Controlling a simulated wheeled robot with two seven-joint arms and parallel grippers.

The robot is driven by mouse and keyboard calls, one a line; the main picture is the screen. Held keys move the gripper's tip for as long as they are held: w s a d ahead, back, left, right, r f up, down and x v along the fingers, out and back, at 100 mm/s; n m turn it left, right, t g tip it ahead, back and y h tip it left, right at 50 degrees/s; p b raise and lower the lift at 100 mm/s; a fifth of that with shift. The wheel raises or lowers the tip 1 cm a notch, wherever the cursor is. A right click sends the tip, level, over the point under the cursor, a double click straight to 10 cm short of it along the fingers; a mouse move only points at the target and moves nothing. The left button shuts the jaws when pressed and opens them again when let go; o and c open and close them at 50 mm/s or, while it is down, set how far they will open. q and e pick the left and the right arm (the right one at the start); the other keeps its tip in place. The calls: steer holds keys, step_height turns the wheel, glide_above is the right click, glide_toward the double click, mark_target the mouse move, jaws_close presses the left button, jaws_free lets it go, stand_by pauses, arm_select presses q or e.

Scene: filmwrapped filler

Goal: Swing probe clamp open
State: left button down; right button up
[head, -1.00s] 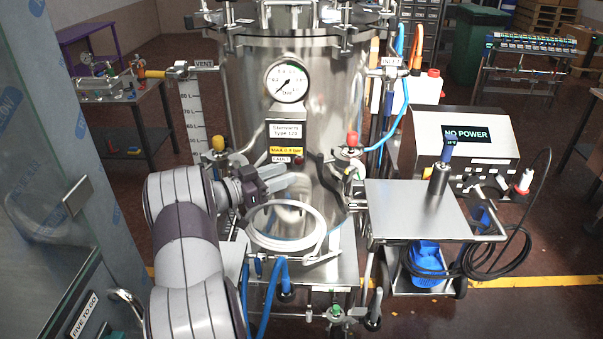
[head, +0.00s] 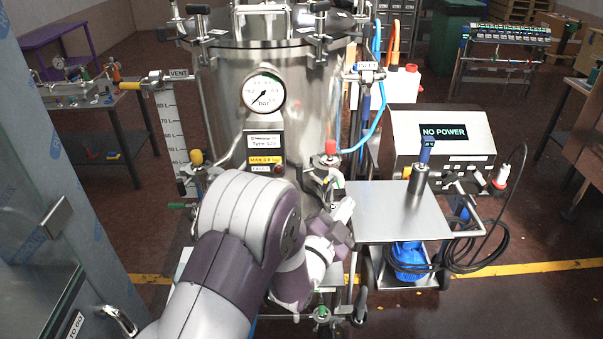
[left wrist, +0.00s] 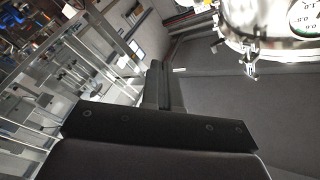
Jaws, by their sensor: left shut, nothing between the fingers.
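The steel vessel (head: 305,85) stands upright in the middle of the head view, with several clamps on its lid rim, one at its right front (head: 320,32). I cannot tell which fitting is the probe clamp. A red-topped fitting (head: 330,150) sits low on the vessel's right side. My left gripper (head: 341,222) is just below it, by the left edge of the trolley top; contact cannot be told. It is shut and empty. In the left wrist view its dark fingers (left wrist: 160,85) point away from the camera, with part of the vessel (left wrist: 245,30) at the upper right. My right gripper is not in view.
A steel trolley top (head: 385,208) lies right of my left gripper and carries an upright blue-topped probe-like part (head: 425,155). Behind it is a box reading NO POWER (head: 440,140). Black cable hangs at its right. A glass-panelled cabinet (head: 60,215) stands at the left.

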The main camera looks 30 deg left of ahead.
arm_select(q)
steer(key=s+a+f+m+g+y, duration=0.2)
steer(key=s+a+f+m+y, duration=0.15)
steer(key=a+y, duration=0.3)
steer(key=m+p, duration=0.2)
steer(key=p, duration=0.1)
glide_toward(308, 171)
steer(key=w+d, duration=0.1)
steer(key=w, duration=0.1)
steer(key=w+a, duration=0.1)
steer(key=w+a+p, duration=0.1)
steer(key=shift+w+a+r, duration=0.1)
steer(key=shift+a+r, duration=0.05)
steer(key=shift+a, duration=0.15)
steer(key=shift+w+a, duration=0.15)
steer(key=shift+a, duration=0.25)
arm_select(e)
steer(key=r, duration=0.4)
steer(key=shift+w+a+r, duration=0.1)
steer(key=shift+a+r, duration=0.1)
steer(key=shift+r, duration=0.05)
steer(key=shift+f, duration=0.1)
arm_select(q)
steer(key=shift+a, duration=0.3)
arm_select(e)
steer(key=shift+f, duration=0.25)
